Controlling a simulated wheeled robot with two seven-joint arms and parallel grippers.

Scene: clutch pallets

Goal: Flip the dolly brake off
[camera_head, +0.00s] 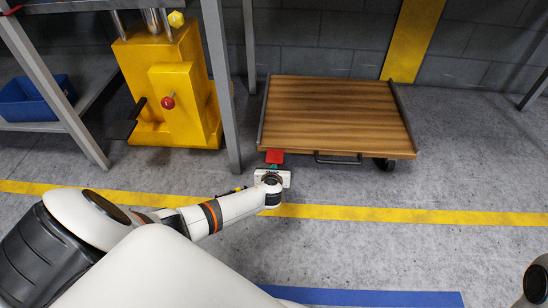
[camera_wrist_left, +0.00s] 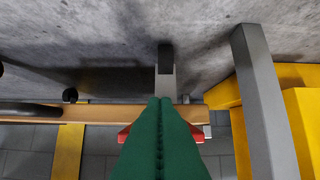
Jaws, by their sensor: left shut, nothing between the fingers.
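The dolly (camera_head: 335,112) has a wooden deck with dark side rails and stands by the back wall. Its red brake pedal (camera_head: 274,157) sticks out at the front left corner. My left gripper (camera_head: 273,167) is low in front of that corner, close to the pedal. In the left wrist view, the green fingers (camera_wrist_left: 160,104) are pressed together, empty. The red pedal (camera_wrist_left: 196,134) shows on both sides of them, its middle hidden. I cannot tell whether they touch it. The deck edge (camera_wrist_left: 95,114) runs behind. My right gripper is out of view.
A grey rack leg (camera_head: 222,90) stands just left of the dolly, and it also shows in the left wrist view (camera_wrist_left: 262,105). A yellow machine (camera_head: 180,90) and a blue bin (camera_head: 35,98) are further left. The floor right of my left gripper is clear.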

